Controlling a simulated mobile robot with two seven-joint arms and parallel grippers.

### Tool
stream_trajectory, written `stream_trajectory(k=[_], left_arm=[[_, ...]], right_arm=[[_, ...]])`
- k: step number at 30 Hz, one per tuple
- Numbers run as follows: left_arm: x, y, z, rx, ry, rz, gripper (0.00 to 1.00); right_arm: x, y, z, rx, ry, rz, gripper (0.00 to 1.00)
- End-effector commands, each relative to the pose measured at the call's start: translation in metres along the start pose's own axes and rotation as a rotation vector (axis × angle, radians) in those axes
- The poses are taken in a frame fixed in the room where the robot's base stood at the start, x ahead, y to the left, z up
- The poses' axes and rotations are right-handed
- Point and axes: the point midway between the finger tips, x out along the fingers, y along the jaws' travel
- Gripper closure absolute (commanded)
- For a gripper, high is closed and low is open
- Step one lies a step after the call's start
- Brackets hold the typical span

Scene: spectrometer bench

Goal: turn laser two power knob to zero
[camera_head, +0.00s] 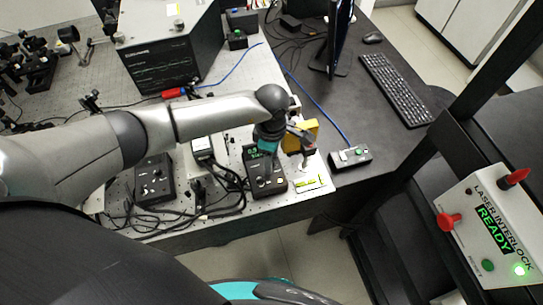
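My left arm reaches in from the left, and its wrist and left gripper (268,158) point down over a black controller box (267,187) near the bench's front edge. A green lit readout shows at this box's upper left; its digits are small. Small knobs or buttons are on its face, partly hidden by my gripper. The fingertips are too small and covered to show whether they are open or touch a knob. A second black controller box (153,183) with knobs sits further left. I cannot read which box is laser two. My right gripper is not in view.
Cables lie between the boxes. A yellow part (304,136) stands just right of my wrist. A laser interlock panel (492,228) reads READY.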

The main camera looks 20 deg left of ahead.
Motion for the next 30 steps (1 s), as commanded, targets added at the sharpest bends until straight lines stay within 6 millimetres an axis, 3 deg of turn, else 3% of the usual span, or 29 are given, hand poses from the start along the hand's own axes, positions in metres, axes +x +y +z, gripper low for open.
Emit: stream_trajectory(k=[2,13,30], left_arm=[[-0.0001,-0.0001,0.0001,0.000,0.000,0.000,0.58],[-0.0004,-0.0001,-0.0001,0.000,0.000,-0.001,1.00],[-0.0003,0.0000,-0.0004,-0.036,0.000,-0.001,1.00]], right_arm=[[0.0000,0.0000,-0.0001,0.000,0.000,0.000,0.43],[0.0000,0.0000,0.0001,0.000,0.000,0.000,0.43],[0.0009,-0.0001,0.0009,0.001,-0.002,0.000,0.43]])
